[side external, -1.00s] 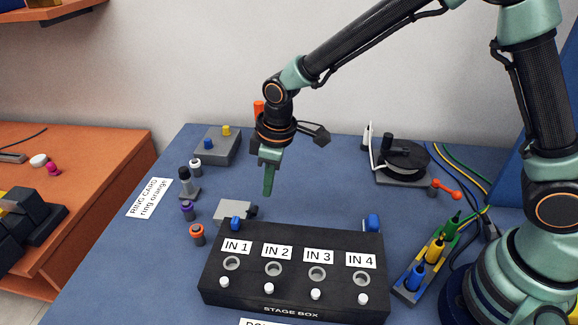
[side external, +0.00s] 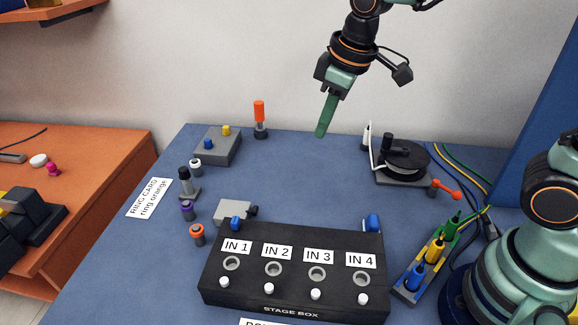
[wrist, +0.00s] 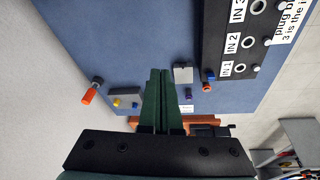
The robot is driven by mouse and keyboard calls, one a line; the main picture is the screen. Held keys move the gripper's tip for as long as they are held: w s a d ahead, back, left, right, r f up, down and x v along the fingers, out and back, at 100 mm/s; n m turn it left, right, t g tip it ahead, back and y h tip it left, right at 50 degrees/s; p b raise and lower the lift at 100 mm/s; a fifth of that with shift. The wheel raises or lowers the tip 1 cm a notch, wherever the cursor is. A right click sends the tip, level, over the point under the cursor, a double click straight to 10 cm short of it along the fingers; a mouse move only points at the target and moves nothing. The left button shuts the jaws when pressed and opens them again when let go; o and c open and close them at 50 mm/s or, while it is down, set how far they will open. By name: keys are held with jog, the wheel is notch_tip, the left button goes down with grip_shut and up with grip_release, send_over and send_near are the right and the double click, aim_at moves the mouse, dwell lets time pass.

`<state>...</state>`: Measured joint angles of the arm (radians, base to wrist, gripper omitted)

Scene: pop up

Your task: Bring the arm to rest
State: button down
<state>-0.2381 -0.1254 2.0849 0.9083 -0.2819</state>
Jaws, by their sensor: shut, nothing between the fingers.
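My gripper (side external: 322,133) is raised in the air above the back part of the blue table (side external: 300,180). Its green fingers are together, with nothing between them, and they point down and slightly left. In the wrist view the two fingers (wrist: 160,75) lie side by side over the table. The gripper touches nothing. My arm is lifted, and its upper links run out of the top of the side view.
The black stage box (side external: 300,290) stands at the front. A cable reel (side external: 403,158) is at the back right, near a rack of coloured plugs (side external: 432,255). An orange-topped post (side external: 259,115), a grey box (side external: 218,146) and small knobs stand at the left. The table's middle is clear.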

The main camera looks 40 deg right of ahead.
jog(key=s+d+r+m+t, duration=0.2)
jog(key=s+d+m, duration=0.4)
jog(key=s+d, duration=0.2)
jog(key=shift+s+d+r+h, duration=0.15)
jog(key=shift+d+r+h, duration=0.15)
jog(key=shift+d+h, duration=0.15)
dwell(0.3)
